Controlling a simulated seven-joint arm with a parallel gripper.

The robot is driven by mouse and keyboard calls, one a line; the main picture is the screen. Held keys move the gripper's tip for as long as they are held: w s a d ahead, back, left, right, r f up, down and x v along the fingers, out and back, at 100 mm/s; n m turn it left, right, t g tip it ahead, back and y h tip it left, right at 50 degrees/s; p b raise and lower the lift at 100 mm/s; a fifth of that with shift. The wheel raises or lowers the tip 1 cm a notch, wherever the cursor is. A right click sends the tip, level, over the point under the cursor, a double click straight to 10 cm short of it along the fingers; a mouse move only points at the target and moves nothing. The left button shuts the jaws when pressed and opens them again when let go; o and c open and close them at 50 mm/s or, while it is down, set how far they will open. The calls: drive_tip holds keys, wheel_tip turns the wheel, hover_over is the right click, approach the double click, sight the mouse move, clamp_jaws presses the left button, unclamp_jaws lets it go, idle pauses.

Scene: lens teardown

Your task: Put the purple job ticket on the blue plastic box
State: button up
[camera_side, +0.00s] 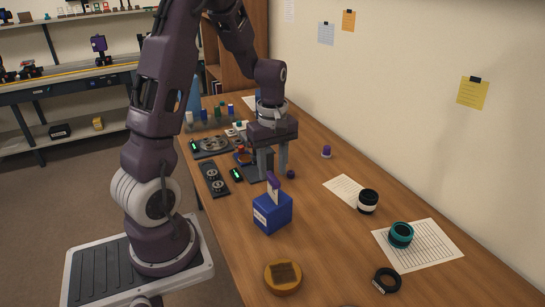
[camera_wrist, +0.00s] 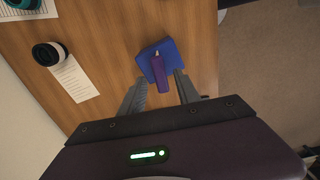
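The blue plastic box (camera_side: 272,214) stands on the wooden bench with a pale label on its front. The purple job ticket (camera_side: 273,187) stands nearly upright at the top of the box, slightly tilted; its lower end meets the box. In the wrist view the ticket (camera_wrist: 160,76) shows over the blue box (camera_wrist: 171,52). My gripper (camera_side: 272,174) is just above and behind the box in the side view. In the wrist view its two fingers (camera_wrist: 160,82) are apart, with the ticket between and just past their tips and a gap on both sides.
To the right are a black-and-white lens part (camera_side: 368,202), a teal ring (camera_side: 400,235) on paper and a black ring (camera_side: 387,281). A dark tray (camera_side: 213,180) lies to the left.

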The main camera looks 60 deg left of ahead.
sight(273, 177)
drive_tip(key=r, duration=0.6)
drive_tip(key=shift+d+r, duration=0.15)
drive_tip(key=shift+d, duration=0.1)
drive_tip(key=s+d+r+m+t, duration=0.2)
drive_tip(key=s+d+r+m, duration=0.3)
drive_tip(key=s+d+m, duration=0.2)
drive_tip(key=s+d+r+m+t, duration=0.3)
drive_tip(key=s+d+m, duration=0.4)
drive_tip(key=d+m, duration=0.3)
drive_tip(key=shift+d+r+m+t, duration=0.15)
drive_tip(key=shift+r+m+t, duration=0.25)
drive_tip(key=shift+r, duration=0.5)
